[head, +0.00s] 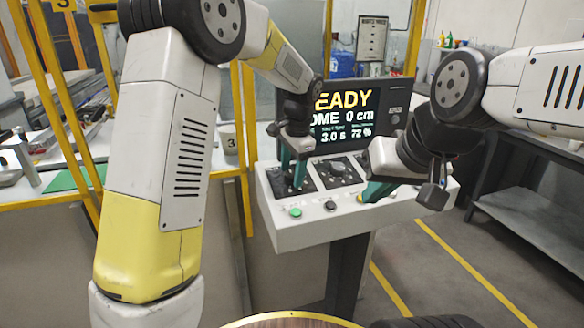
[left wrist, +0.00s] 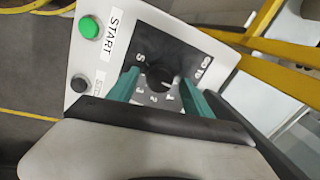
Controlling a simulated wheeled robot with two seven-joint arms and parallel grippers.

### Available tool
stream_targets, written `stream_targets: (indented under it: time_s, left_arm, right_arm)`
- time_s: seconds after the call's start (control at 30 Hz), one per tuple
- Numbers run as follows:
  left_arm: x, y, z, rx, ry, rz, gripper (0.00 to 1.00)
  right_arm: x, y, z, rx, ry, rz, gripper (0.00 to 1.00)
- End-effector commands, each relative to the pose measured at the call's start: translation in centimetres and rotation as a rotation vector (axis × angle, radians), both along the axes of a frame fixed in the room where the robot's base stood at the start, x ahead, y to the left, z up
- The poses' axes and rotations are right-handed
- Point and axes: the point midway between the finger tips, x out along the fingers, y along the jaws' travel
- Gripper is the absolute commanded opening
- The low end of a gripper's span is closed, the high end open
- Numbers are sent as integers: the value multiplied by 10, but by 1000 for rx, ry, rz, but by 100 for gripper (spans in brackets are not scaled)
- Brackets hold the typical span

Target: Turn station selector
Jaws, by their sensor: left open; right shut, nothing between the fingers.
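The station selector appears to be the black knob (left wrist: 158,74) on a dark numbered plate in the left wrist view. My left gripper (left wrist: 158,84) is open, its teal fingers on either side of the knob with gaps visible; whether either touches it I cannot tell. In the head view my left gripper (head: 293,168) is over the left dark plate of the white console (head: 312,232) and hides most of the knob. My right gripper (head: 371,191) is shut and empty, low over the console's right part.
A green START button (left wrist: 90,28) and a dark button (left wrist: 78,84) lie beside the plate. A second dial (head: 338,169) is mid-console. The screen (head: 345,115) behind reads "EADY", partly covered. Yellow posts (head: 243,150) stand left; a grey bench (head: 530,190) is right.

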Motion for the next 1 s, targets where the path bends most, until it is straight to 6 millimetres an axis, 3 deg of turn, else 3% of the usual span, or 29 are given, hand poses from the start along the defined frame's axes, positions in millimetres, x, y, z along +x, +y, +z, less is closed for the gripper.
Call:
stream_targets:
  time_s: [0.17,0.47,0.77,1.0]
  left_arm:
    - [0,0,0,0,0,0,59]
    - [0,0,0,-1,0,0,0]
    - [0,-1,1,7,3,-36,0]
    - [0,-1,1,40,12,-166,0]
  right_arm:
    - [0,0,0,0,0,0,0]
    - [0,0,0,0,0,0,0]
    - [0,0,0,0,0,0,0]
    - [0,0,0,0,0,0,0]
